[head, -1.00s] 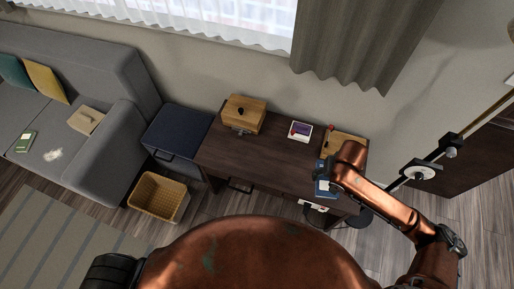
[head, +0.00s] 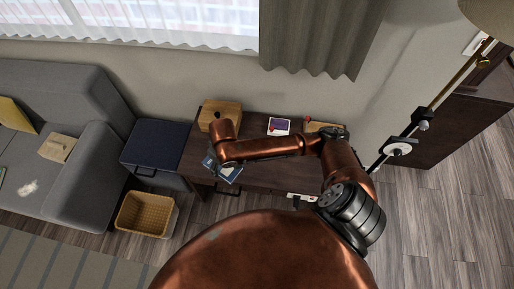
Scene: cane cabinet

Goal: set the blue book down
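The blue book (head: 230,173) appears in the head view at the left end of the dark wooden desk (head: 262,177), near its front edge. My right arm reaches in from the right across the desk, and its wrist is above the book. My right gripper (head: 213,164) is mostly hidden under the wrist, but the book has travelled with it, so it is shut on the book. I cannot tell whether the book touches the desk top. My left gripper is not in view.
A wooden box (head: 221,111) stands at the desk's back left. A purple-and-white book (head: 279,127) lies at the back, and a wooden tray (head: 318,127) is at the right. A navy cabinet (head: 156,146) and a wicker basket (head: 145,214) are left of the desk.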

